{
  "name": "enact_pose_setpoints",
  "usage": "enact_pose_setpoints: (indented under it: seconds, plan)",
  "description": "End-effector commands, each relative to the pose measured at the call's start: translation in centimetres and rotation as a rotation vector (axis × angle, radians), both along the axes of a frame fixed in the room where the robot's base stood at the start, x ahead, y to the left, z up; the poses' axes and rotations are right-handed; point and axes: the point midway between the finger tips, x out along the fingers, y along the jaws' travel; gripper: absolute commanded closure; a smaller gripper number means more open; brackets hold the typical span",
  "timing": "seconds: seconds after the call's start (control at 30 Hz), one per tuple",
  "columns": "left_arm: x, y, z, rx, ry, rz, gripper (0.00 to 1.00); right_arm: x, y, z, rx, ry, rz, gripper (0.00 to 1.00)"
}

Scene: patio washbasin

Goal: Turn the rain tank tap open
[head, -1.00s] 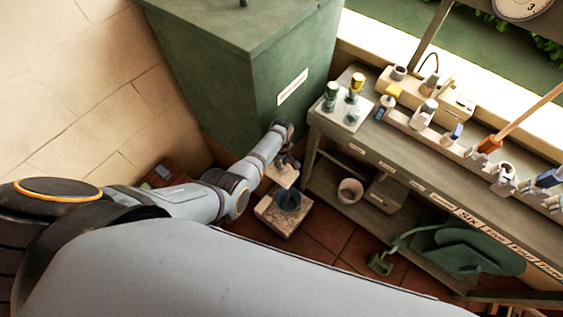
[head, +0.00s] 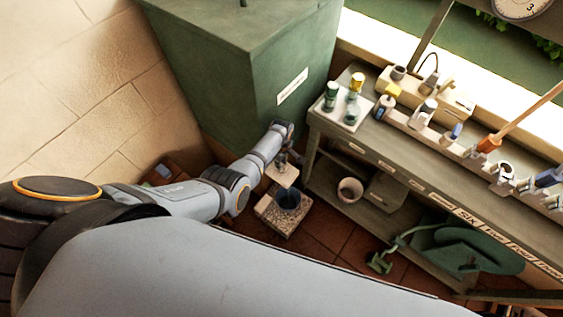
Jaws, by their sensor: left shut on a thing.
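The dark green rain tank (head: 225,75) stands at the upper left with a pale label on its front. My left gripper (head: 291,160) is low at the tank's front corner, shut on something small. The tap itself is hidden behind the gripper and wrist, so its handle position cannot be seen. Just below is a small blue-grey bucket (head: 288,203) on a pale speckled block (head: 268,213) on the floor. A bluish streak shows between the gripper and the bucket. My right gripper is out of view.
A long green-grey bench (head: 400,160) runs along the right, with bottles on a white tray (head: 345,112) and several tools. On its lower shelf are a pale pot (head: 350,190) and a box.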

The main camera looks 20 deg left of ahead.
Motion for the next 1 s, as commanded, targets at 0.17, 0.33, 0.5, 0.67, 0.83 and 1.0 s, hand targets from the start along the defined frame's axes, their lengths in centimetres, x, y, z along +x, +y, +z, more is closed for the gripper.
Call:
enact_pose_setpoints:
  seconds: [0.17,0.33,0.5,0.67,0.83,1.0]
  plan:
    - [0.0,0.0,0.0,0.0,-0.001,0.002,0.75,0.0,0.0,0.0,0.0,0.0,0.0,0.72]
    - [0.0,0.0,0.0,0.0,-0.001,0.001,0.61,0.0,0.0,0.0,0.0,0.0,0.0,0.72]
    - [0.0,0.0,0.0,0.0,0.0,0.0,0.61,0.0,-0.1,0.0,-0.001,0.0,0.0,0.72]
    - [0.1,0.0,0.6,-0.001,-0.002,0.0,0.61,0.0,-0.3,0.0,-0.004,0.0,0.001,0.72]
    - [0.0,0.0,2.9,-0.001,-0.004,0.001,0.61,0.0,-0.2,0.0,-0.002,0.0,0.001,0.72]
    - [0.1,-0.1,7.0,-0.002,-0.006,0.001,0.61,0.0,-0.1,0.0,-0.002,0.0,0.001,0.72]
